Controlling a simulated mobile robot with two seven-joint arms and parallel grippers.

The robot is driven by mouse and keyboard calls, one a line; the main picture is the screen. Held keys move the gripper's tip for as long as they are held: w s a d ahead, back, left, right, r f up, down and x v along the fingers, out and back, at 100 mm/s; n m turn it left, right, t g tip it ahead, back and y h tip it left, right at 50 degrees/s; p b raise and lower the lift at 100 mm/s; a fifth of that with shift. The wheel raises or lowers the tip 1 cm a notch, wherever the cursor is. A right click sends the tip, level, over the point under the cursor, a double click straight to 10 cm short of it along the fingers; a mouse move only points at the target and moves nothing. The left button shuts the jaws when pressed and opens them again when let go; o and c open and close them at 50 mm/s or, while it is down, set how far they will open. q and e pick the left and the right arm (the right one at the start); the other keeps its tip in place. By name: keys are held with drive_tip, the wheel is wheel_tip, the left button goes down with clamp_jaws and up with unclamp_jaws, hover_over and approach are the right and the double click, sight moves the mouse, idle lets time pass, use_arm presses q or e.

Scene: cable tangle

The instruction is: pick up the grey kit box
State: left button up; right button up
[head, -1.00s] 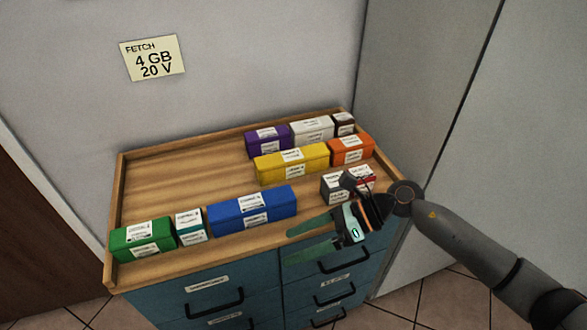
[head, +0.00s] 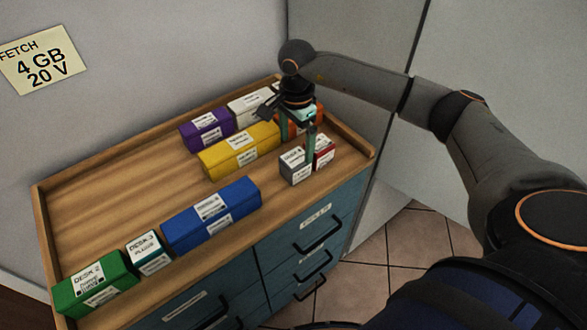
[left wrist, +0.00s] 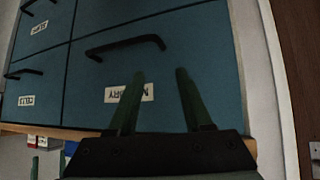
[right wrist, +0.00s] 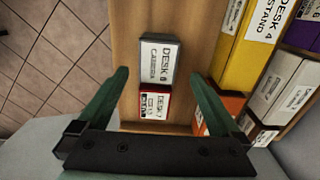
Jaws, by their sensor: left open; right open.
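The grey kit box (head: 295,168) stands near the front right of the wooden top, beside a small red box (head: 325,152). My right gripper (head: 310,150) points down over these two boxes, its jaws open. In the right wrist view the grey box (right wrist: 158,62) lies ahead between the open fingertips (right wrist: 160,75), with the red box (right wrist: 154,103) nearer the palm. I cannot tell whether a finger touches either box. My left gripper (left wrist: 160,73) is open and empty before the blue drawers; it is outside the head view.
A yellow box (head: 238,150), an orange box partly behind my right gripper, and purple (head: 207,130) and white boxes stand behind. Blue (head: 212,214), teal (head: 149,253) and green (head: 95,283) boxes line the front left. The wooden top has a raised rim (head: 350,148). Its left middle is clear.

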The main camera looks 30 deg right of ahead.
sight(294, 158)
wheel_tip(294, 158, down, 2)
drive_tip(key=shift+f+b, duration=0.15)
drive_tip(key=shift+b, duration=0.15)
drive_tip(key=f, duration=0.1)
drive_tip(key=f+b, duration=0.1)
drive_tip(key=a+f+b, duration=0.1)
drive_tip(key=f, duration=0.1)
drive_tip(key=shift+s+f, duration=0.1)
drive_tip(key=shift+s, duration=0.15)
drive_tip(key=shift+f+b, duration=0.3)
drive_tip(key=shift+f, duration=0.15)
use_arm(q)
wheel_tip(294, 158, down, 4)
drive_tip(key=shift+f, duration=0.1)
use_arm(e)
drive_tip(key=shift+r, duration=0.1)
drive_tip(key=c, duration=1.5)
